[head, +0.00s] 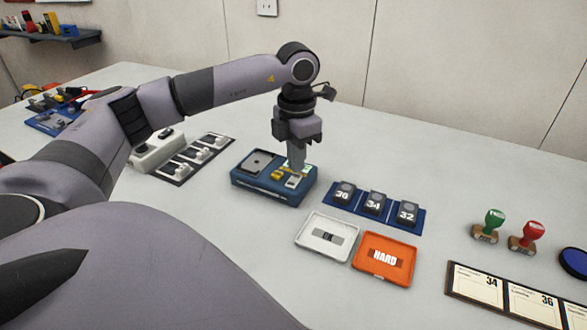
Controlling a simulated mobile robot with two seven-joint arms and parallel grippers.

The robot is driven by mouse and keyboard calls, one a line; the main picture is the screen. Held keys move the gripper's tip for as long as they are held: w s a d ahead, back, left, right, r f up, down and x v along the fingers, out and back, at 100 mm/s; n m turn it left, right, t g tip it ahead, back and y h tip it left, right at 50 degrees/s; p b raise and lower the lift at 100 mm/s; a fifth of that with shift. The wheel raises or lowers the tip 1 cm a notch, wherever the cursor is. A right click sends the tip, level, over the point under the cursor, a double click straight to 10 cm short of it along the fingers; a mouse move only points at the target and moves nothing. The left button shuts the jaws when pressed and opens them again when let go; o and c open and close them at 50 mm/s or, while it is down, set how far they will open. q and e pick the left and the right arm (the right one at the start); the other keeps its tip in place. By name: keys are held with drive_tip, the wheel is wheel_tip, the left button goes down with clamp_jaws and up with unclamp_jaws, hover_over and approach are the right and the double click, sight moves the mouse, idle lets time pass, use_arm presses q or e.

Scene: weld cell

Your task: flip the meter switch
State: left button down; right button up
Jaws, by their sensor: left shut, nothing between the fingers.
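The meter (272,187) is a dark blue box on the table, with a grey plate on its left part, yellow parts and a small light switch panel (292,182) on its right part. My left gripper (297,168) points straight down over the right part of the meter, its fingers shut and empty. The fingertips are at or just above the panel; I cannot tell if they touch it. The fingers hide part of a greenish display behind them. The switch position is too small to tell. My right gripper is not in view.
Blocks marked 36, 34 and 32 sit on a blue strip (417,222) right of the meter. A white OK tray (309,240) and orange HARD tray (369,268) lie in front. Green (494,222) and red (531,234) stamps stand right. A switch strip (178,177) lies left.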

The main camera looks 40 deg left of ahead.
sight(296, 176)
use_arm(q)
drive_tip(key=shift+f+b, duration=0.7)
drive_tip(key=shift+f, duration=0.4)
idle(0.9)
drive_tip(key=shift+r, duration=0.1)
drive_tip(key=shift+r+p, duration=2.95)
drive_tip(key=shift+r, duration=0.55)
drive_tip(key=shift+f, duration=0.1)
